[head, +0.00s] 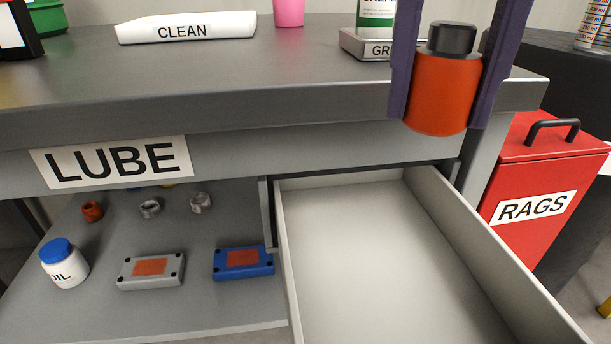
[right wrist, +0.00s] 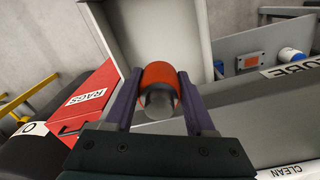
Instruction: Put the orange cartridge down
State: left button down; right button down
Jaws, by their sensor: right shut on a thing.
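The orange cartridge (head: 442,93) has a black cap and is upright in the head view, in front of the bench's front edge near its right end. My right gripper (head: 440,105) is shut on it, with one purple finger on each side. In the right wrist view the orange cartridge (right wrist: 160,82) shows between the two fingers of my right gripper (right wrist: 160,90). An open, empty drawer (head: 375,255) lies lower down, below the bench top. My left gripper is in neither view.
A red RAGS bin (head: 545,170) stands right of the drawer. The lower shelf (head: 200,245) holds an OIL bottle (head: 64,263), a grey block (head: 150,270), a blue block (head: 243,262) and several rings. The bench top (head: 230,70) has a CLEAN item (head: 187,28) and a GR-labelled tray (head: 365,46).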

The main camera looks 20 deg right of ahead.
jog(key=b, duration=0.4)
send_over(387, 292)
notch_tip(387, 292, down, 16)
jog(key=shift+r, duration=0.1)
jog(key=shift+f+b, duration=0.55)
jog(key=shift+f, duration=1.5)
jog(key=shift+f, duration=0.2)
jog(key=shift+c, duration=1.2)
grip_release()
jog(key=shift+r, duration=0.6)
notch_tip(387, 292, up, 11)
jog(key=p, duration=0.3)
jog(key=shift+r, duration=0.15)
